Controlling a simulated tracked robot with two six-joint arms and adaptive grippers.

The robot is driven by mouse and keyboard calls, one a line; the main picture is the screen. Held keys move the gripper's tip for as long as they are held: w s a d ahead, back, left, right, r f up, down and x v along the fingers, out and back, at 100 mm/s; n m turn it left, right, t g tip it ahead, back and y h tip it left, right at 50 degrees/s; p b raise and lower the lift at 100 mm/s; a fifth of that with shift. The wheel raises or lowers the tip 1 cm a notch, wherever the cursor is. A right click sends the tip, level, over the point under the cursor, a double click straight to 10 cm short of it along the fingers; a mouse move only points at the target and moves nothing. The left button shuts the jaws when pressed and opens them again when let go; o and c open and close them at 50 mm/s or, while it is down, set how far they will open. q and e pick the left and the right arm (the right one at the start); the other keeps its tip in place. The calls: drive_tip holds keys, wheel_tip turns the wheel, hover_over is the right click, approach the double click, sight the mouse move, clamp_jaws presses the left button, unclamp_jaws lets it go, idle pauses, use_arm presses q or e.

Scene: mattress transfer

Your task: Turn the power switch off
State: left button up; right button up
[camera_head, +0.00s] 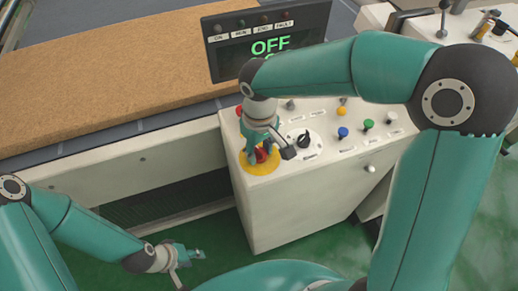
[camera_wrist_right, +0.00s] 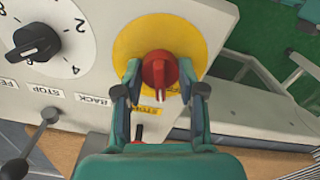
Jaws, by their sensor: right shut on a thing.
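The power switch is a red rotary knob (camera_wrist_right: 158,70) on a round yellow plate (camera_wrist_right: 140,38) on the white control panel. In the head view the red knob (camera_head: 262,155) and yellow plate (camera_head: 259,181) are partly covered by my right gripper (camera_head: 264,158). In the right wrist view my right gripper (camera_wrist_right: 160,80) has its fingers on both sides of the knob, shut on it. The display screen (camera_head: 268,45) reads "OFF" in green, with a lower line hidden by my right arm. My left gripper (camera_head: 196,255) is low at the bottom left, away from the panel; its jaws are too small to judge.
A black dial (camera_head: 304,140) sits on the panel beside the switch, with blue (camera_head: 343,132), green (camera_head: 368,124) and other buttons. A brown mattress board (camera_head: 110,60) lies on the conveyor behind. Green floor is open at the front.

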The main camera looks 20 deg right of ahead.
sight(259, 149)
drive_tip(key=n, duration=0.5)
drive_tip(key=shift+w+r, duration=0.1)
drive_tip(key=shift+n, duration=0.3)
drive_tip(key=o, duration=1.1)
drive_tip(key=shift+o, duration=0.2)
wheel_tip(259, 149, up, 12)
idle(0.4)
